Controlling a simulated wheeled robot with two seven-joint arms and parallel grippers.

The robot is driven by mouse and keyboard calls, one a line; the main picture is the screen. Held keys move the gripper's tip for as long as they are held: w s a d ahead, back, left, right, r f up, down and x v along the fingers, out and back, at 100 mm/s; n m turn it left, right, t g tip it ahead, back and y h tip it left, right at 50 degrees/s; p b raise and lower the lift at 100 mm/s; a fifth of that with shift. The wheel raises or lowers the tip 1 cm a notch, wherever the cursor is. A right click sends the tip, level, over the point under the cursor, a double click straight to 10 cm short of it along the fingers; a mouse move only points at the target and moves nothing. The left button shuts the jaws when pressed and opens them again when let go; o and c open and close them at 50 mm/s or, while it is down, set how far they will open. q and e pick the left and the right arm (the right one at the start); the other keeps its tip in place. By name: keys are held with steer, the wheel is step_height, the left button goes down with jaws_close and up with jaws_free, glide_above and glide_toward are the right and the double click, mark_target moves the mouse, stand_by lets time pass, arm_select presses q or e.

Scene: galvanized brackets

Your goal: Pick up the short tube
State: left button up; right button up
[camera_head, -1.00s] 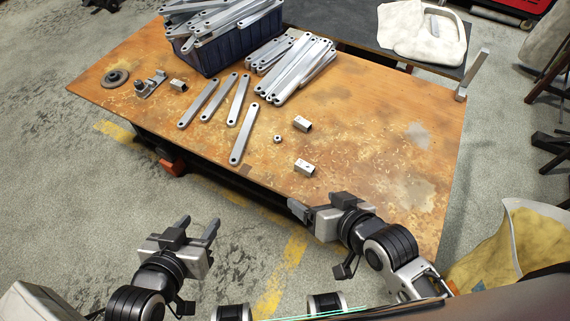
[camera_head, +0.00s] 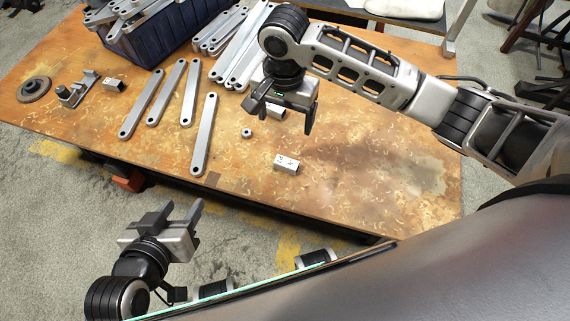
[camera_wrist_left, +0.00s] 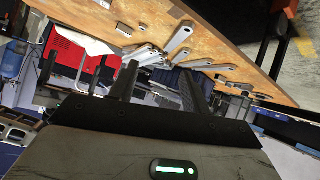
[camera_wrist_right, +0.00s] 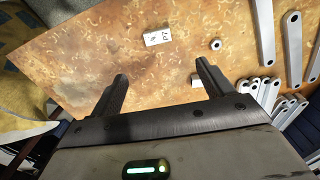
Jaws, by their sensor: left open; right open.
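Three short square tubes are on the wooden table. One short tube (camera_head: 286,164) lies near the front edge and shows marked in the right wrist view (camera_wrist_right: 157,37). A second short tube (camera_head: 276,112) is partly hidden by my right gripper (camera_head: 280,116), which is over it, open and pointing down; I cannot tell the height gap. In the right wrist view a pale piece of it (camera_wrist_right: 197,80) shows beside one finger. A third short tube (camera_head: 115,85) lies at the left. My left gripper (camera_head: 182,212) is open and empty, off the table's front edge.
A small nut (camera_head: 247,132) lies near the tubes. A bracket piece (camera_head: 77,89) and a round disc (camera_head: 35,88) are far left. The right table area is clear.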

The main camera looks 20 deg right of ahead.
steer(key=b, duration=0.3)
glide_toward(287, 161)
steer(key=shift+w+a+f, duration=0.2)
steer(key=shift+a, duration=0.05)
step_height(287, 161, down, 2)
steer(key=shift+f+b, duration=0.25)
steer(key=shift+b, duration=0.1)
steer(key=shift+f, duration=0.4)
steer(key=f, duration=0.1)
steer(key=f+b, duration=0.2)
steer(key=shift+s+d, duration=0.1)
steer(key=shift+d, duration=0.15)
steer(key=shift+f+b, duration=0.45)
steer(key=shift+f, duration=0.5)
steer(key=c, duration=1)
arm_select(q)
steer(key=d+f, duration=0.1)
steer(key=w+d+f+t+h, duration=0.1)
steer(key=shift+d+f+m, duration=0.15)
steer(key=shift+f+m, duration=0.15)
steer(key=shift+f, duration=0.1)
arm_select(e)
steer(key=shift+c, duration=0.4)
